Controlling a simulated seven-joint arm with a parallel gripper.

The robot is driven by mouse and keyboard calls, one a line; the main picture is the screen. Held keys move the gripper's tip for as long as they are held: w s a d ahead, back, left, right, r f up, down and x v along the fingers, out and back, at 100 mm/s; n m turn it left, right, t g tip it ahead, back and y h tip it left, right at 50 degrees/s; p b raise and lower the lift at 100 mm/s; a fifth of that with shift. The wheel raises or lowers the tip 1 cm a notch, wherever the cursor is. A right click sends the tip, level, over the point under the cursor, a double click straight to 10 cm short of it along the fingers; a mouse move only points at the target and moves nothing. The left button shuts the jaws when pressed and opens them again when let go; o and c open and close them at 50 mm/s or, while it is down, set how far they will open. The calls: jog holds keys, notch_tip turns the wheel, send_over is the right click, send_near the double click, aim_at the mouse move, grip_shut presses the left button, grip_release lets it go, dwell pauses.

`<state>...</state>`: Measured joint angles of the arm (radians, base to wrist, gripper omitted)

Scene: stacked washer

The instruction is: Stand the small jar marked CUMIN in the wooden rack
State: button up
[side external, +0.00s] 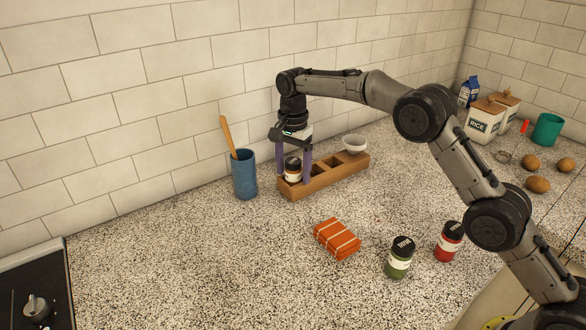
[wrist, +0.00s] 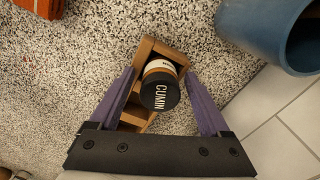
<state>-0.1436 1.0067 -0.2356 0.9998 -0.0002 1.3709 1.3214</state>
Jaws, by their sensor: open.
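The small jar with a black lid reading CUMIN (wrist: 160,92) sits in the end compartment of the wooden rack (wrist: 146,45). In the side external view the jar (side external: 292,172) looks upright in the left end of the rack (side external: 325,187), with its label band and lid above the rim. Its base is hidden by the rack wall. My gripper (side external: 293,180) points down with its purple fingers on either side of the jar. In the wrist view the open fingers of my gripper (wrist: 161,76) show gaps to the jar.
A blue crock (side external: 244,175) with a wooden utensil stands close left of the rack. An orange tied packet (side external: 337,239), a green jar (side external: 399,258) and a red jar (side external: 449,242) stand in front. The tiled wall is behind.

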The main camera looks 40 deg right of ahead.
notch_tip(320, 180, up, 7)
jog(key=shift+r, duration=0.4)
jog(key=shift+r, duration=0.1)
jog(key=shift+s+d+r, duration=0.1)
jog(key=shift+s+r, duration=0.1)
jog(key=shift+r, duration=0.1)
jog(key=s+d+r+n+t, duration=0.1)
jog(key=s+d+r+n, duration=0.2)
jog(key=s+r, duration=0.45)
jog(key=s+d+r+n+t, duration=0.2)
jog(key=s+r+n, duration=0.25)
jog(key=s, duration=0.65)
jog(key=s+d+f+n+t, duration=0.1)
jog(key=s+f+n, duration=0.2)
jog(key=s, duration=0.9)
jog(key=s+d+f+n+t, duration=0.1)
jog(key=s+d+f+n, duration=0.1)
jog(key=s+f, duration=0.4)
jog(key=s+n, duration=0.1)
jog(key=s, duration=0.4)
jog(key=shift+s+d+f+t, duration=0.15)
jog(key=shift+s+f+t, duration=0.15)
jog(key=shift+s, duration=0.05)
